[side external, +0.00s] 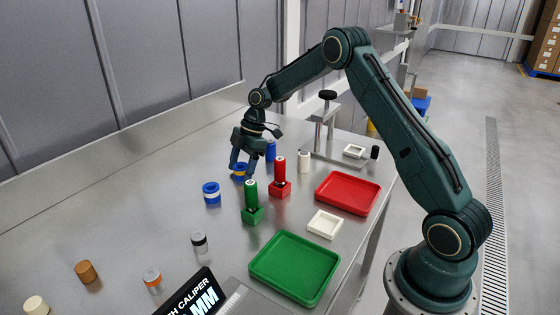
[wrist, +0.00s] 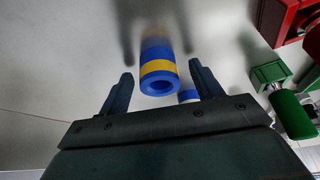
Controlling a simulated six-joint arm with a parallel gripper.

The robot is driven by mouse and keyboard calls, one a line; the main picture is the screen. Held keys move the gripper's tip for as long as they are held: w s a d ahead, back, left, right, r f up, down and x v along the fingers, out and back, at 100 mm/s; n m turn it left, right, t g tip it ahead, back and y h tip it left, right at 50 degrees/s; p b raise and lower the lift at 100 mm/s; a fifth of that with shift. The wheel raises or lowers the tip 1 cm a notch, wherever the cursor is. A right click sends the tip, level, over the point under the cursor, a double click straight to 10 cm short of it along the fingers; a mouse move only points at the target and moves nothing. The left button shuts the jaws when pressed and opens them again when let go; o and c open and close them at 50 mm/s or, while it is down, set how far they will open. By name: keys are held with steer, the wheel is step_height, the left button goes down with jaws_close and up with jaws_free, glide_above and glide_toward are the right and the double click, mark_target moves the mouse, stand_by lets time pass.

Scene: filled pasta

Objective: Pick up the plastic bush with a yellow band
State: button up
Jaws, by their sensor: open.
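The blue plastic bush with a yellow band (side external: 239,174) stands on the steel table, below my gripper (side external: 241,160). In the wrist view the bush (wrist: 158,71) lies just ahead of the fingertips, roughly midway between them, with its bore facing the camera. My gripper (wrist: 158,78) is open and holds nothing. In the side view the fingers partly hide the bush, and I cannot tell whether they touch it.
A blue bush with a white band (side external: 211,192) stands close by. Green (side external: 252,198) and red (side external: 280,173) plug gauges stand to the right. Green (side external: 294,268) and red (side external: 348,193) trays lie beyond them. A metal stand (side external: 324,125) rises behind.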

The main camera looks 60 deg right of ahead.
steer(key=shift+f, duration=0.1)
stand_by(0.4)
steer(key=c, duration=1.1)
steer(key=shift+r, duration=5.05)
steer(key=shift+a, duration=0.1)
steer(key=s+a+m+t+h, duration=0.1)
steer(key=s+a+m, duration=0.1)
steer(key=a+m, duration=0.1)
steer(key=s+a+m+t+h, duration=0.1)
steer(key=s+a+m, duration=0.1)
steer(key=a+m, duration=0.1)
steer(key=s+a+m+t, duration=0.1)
steer(key=s+a+m, duration=0.2)
steer(key=m, duration=0.2)
steer(key=shift+s+r+h, duration=0.1)
steer(key=shift+r+h, duration=0.05)
steer(key=shift+h, duration=0.25)
